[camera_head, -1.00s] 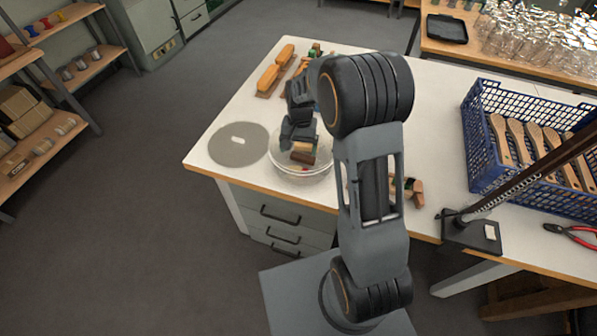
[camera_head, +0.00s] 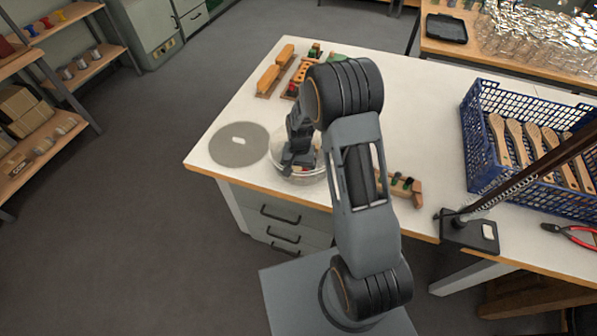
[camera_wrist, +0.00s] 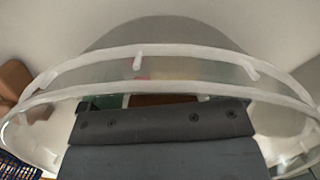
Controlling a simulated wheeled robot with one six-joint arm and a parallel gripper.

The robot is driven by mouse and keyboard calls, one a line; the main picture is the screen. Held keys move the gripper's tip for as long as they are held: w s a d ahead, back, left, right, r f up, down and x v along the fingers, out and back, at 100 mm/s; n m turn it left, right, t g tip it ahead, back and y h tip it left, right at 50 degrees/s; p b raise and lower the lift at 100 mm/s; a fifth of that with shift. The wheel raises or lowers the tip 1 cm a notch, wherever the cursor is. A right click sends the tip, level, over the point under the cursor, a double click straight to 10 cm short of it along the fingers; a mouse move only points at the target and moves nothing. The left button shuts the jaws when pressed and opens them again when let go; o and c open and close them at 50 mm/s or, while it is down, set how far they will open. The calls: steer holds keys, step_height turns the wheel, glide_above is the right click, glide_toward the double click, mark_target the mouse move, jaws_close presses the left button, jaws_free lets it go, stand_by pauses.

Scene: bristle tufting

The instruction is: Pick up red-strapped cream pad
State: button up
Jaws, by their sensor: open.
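My gripper (camera_head: 297,165) is open and reaches down into the clear bowl (camera_head: 302,180) near the table's front edge. In the wrist view, the dark gripper (camera_wrist: 165,122) fills the lower middle, with the bowl's pale rim (camera_wrist: 137,62) curving across in front. A brown block (camera_wrist: 163,99) and a green piece (camera_wrist: 104,102) show just past the gripper's edge, mostly hidden. Small red and pale bits show inside the bowl in the head view. I cannot make out the red-strapped cream pad for certain; the gripper and bowl wall hide much there.
A grey round disc (camera_head: 240,144) lies left of the bowl. Orange-brown wooden pieces (camera_head: 270,78) lie behind it. Another wooden holder (camera_head: 405,188) is right of my arm. A blue crate (camera_head: 490,165) of wooden brushes and a lamp base (camera_head: 470,232) stand further right.

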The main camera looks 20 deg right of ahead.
steer(key=c, duration=0.8)
